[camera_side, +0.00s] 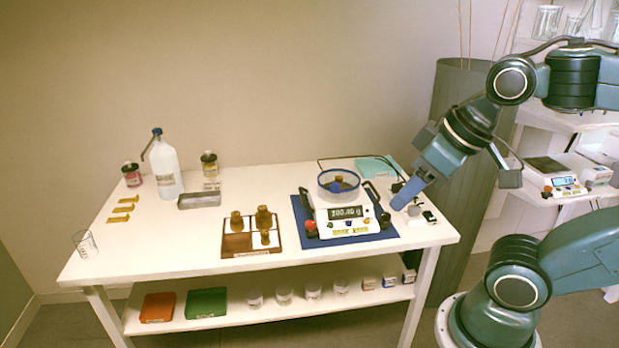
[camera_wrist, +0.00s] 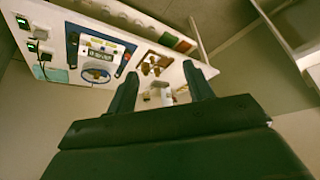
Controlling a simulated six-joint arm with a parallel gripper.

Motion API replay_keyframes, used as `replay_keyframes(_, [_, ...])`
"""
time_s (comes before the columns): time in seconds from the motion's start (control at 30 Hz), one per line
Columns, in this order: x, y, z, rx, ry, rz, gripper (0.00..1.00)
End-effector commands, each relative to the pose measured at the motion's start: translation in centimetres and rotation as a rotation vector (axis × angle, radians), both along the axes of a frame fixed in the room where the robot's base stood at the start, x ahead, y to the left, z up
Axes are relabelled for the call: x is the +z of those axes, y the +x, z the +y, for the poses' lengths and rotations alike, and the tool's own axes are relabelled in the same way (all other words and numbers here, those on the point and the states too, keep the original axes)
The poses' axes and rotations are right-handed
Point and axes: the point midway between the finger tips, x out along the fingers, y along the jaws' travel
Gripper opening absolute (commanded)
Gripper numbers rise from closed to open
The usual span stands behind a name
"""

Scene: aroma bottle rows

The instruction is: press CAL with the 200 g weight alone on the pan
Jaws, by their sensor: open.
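The balance (camera_side: 345,228) stands on a blue mat (camera_side: 302,212), with a lit display (camera_side: 346,212) whose digits I cannot read surely. Coloured buttons line its front; I cannot read which is CAL. A blue-rimmed round guard (camera_side: 322,183) surrounds the pan, and a small brown weight (camera_side: 340,179) shows inside it; its mass is unreadable. A brown tray (camera_side: 232,252) left of the balance holds brass weights (camera_side: 264,217). My gripper (camera_side: 406,194) is open above the table's right end, right of the balance. In the wrist view my gripper (camera_wrist: 163,85) shows its fingers apart and nothing between them.
A plug-like adapter (camera_side: 430,217) sits at the right edge. Cables run behind the balance. The table's front left is clear.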

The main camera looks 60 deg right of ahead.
Motion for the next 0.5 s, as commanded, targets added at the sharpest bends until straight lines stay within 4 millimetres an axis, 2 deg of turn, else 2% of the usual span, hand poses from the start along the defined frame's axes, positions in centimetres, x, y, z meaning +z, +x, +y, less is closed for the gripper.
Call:
replay_keyframes(0.2, [0.0,0.0,0.0,0.0,0.0,0.0,0.52])
replay_keyframes(0.27, [0.0,0.0,0.0,0.0,0.0,0.0,0.42])
replay_keyframes(0.47, [0.0,0.0,0.0,0.0,0.0,0.0,0.03])
replay_keyframes(0.5, [0.0,0.0,0.0,0.0,0.0,0.0,0.0])
